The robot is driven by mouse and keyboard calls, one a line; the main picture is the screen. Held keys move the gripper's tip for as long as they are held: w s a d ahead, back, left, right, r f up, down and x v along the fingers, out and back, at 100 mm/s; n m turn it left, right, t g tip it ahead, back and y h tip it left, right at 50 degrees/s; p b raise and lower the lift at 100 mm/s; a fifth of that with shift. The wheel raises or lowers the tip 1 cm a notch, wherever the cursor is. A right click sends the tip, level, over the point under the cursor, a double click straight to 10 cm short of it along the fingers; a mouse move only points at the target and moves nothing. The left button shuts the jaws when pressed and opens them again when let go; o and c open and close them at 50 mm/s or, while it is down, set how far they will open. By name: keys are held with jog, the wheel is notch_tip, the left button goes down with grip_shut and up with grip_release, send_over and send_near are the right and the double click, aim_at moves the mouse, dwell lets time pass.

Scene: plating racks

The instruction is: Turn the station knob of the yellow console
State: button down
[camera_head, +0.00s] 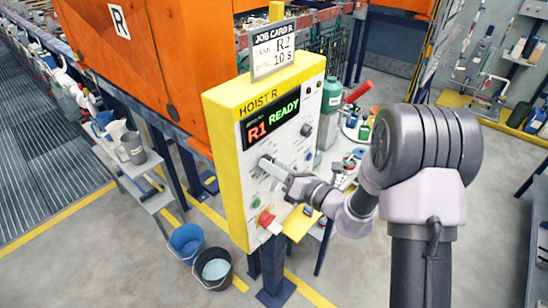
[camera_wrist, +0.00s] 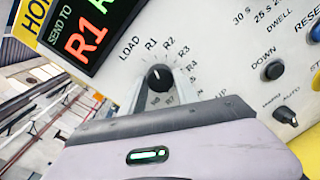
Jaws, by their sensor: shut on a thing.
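The yellow console (camera_head: 222,108), labelled HOIST R, stands in the middle of the head view with a pale front panel. The black station knob (camera_wrist: 158,77) sits inside a ring of labels including LOAD, R1, R2 and R3. A white mark on the knob points up, roughly toward R1. My gripper (camera_head: 268,164) is at the panel, its fingers shut on the knob's sides. In the head view the fingers hide the knob.
A job card (camera_head: 272,50) above the console reads TANK R2, 10 s. A red button (camera_head: 266,218) sits low on the panel. The DOWN button (camera_wrist: 273,70) and AUTO switch (camera_wrist: 285,115) are right of the knob. Two buckets (camera_head: 186,242) stand on the floor at left.

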jog(key=shift+r+m+p, duration=0.1)
jog(key=shift+m+p, duration=3.3)
jog(key=shift+p, duration=0.05)
jog(key=c, duration=0.9)
grip_release()
jog(key=shift+d, duration=0.1)
jog(key=v, duration=1.7)
jog(key=shift+d+r+b, duration=0.15)
jog(key=shift+d+b, duration=0.1)
jog(key=shift+b, duration=0.15)
